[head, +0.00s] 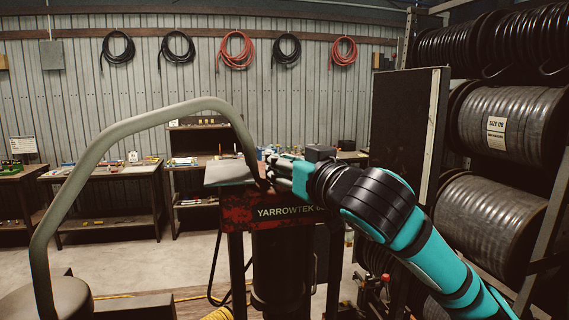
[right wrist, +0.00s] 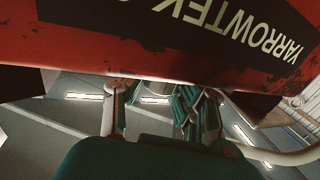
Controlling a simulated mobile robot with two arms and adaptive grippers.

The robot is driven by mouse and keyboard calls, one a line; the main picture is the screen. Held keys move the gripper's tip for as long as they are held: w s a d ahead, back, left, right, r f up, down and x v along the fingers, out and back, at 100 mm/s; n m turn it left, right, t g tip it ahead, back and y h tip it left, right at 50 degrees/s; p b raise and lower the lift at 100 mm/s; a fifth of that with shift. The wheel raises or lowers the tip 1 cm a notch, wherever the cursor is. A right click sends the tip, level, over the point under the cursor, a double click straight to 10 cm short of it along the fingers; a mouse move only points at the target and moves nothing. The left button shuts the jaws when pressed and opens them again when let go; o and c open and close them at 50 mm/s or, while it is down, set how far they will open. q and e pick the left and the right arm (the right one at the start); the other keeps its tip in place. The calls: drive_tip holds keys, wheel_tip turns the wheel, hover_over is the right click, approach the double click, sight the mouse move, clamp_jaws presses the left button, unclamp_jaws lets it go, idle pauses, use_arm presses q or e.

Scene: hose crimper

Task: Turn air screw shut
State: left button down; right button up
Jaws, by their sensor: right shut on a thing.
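The red hose crimper (head: 238,208), lettered YARROWTEK, stands in front of me in the head view. Its red face (right wrist: 150,35) fills the top of the right wrist view, with the lettering upside down. My right gripper (head: 280,172) is at the crimper's top right edge in the head view. Its fingers also show below the red face in the right wrist view (right wrist: 160,108). It is shut on a small part that seems to be the air screw, which the fingers and machine hide. My left gripper is not in view.
A thick curved grey tube (head: 130,127) arches from the left to the crimper. Racks of hose reels (head: 515,122) stand close on the right, beside a dark upright panel (head: 402,130). Workbenches (head: 110,172) line the back wall. Open floor (head: 190,255) lies left of the crimper.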

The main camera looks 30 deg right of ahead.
clamp_jaws()
drive_tip(key=shift+w+f+n+y, duration=0.1)
drive_tip(key=shift+f+n+y, duration=0.05)
drive_tip(key=shift+n+y, duration=0.65)
drive_tip(key=shift+y, duration=0.4)
drive_tip(key=o, duration=0.6)
unclamp_jaws()
drive_tip(key=shift+c, duration=0.2)
drive_tip(key=o, duration=0.5)
drive_tip(key=shift+s+r, duration=0.2)
drive_tip(key=shift+s, duration=0.05)
